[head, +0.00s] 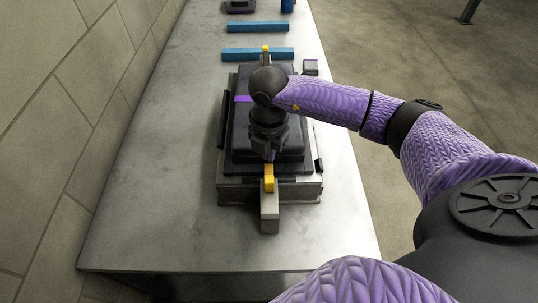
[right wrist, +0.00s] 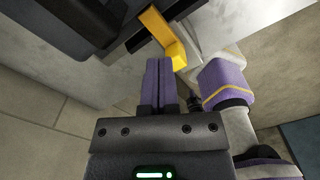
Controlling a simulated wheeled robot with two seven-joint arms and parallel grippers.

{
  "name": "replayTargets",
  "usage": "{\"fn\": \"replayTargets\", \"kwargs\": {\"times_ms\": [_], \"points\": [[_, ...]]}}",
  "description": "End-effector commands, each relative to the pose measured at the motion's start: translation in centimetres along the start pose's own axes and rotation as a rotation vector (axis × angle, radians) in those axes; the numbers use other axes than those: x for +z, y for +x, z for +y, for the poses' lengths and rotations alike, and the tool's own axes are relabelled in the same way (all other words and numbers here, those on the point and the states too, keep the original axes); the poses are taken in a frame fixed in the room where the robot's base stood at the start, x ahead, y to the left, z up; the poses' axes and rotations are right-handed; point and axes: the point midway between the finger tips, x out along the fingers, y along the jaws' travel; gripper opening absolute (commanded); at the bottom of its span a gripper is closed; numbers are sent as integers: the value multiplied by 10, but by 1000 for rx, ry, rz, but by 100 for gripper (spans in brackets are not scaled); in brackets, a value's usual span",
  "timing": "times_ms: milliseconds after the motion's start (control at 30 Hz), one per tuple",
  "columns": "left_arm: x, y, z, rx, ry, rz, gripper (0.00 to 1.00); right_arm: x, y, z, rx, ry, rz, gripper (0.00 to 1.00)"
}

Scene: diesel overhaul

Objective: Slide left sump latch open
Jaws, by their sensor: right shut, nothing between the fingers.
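A dark block-shaped sump (head: 240,125) sits on a grey metal base (head: 240,192) on the bench. A yellow latch tab (head: 268,178) stands on a grey rail at its near end. A second yellow tab (head: 265,48) shows at the far end. I cannot tell which one is called left. My right gripper (head: 271,154) points down over the sump's near edge, just beyond the near tab. In the right wrist view its purple fingers (right wrist: 160,68) are shut and empty, close beside the yellow tab (right wrist: 165,40); contact is unclear. My left gripper is not in view.
Blue bars (head: 257,54) lie across the bench behind the sump, with a small grey block (head: 310,67) nearby. A tiled wall (head: 70,110) runs along the left. The bench top (head: 150,210) is clear left of the sump and in front.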

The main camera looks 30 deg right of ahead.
Motion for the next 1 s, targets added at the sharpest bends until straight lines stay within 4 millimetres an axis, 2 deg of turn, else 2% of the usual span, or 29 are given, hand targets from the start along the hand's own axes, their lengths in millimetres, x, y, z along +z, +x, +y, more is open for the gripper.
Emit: {"fn": "replayTargets", "kwargs": {"times_ms": [1000], "points": [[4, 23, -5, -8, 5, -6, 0, 0, 32, 0, 0, 0, 0, 0]]}}
